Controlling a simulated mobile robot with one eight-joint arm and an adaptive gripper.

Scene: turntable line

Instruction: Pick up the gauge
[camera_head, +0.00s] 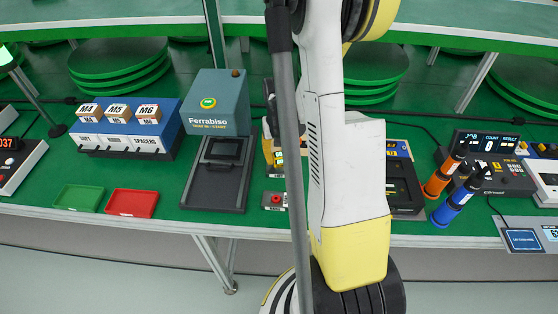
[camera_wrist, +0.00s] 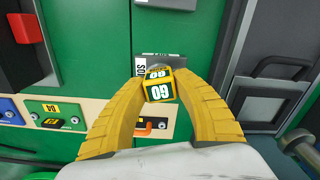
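The gauge (camera_wrist: 160,92) is a small yellow block with dark green labels whose characters look like "GO" or "60". It sits between the fingertips of my gripper (camera_wrist: 161,84) in the wrist view. Both yellow fingers appear to touch its sides, so my gripper looks shut on it. In the head view the gauge (camera_head: 278,158) shows only partly, just left of my arm, and my gripper there is mostly hidden by the arm.
The blue-grey Ferrabiso press (camera_head: 215,104) stands left of my arm. Red (camera_head: 132,203) and green (camera_head: 79,198) trays lie farther left. A small red-button box (camera_head: 275,201) is near the front edge.

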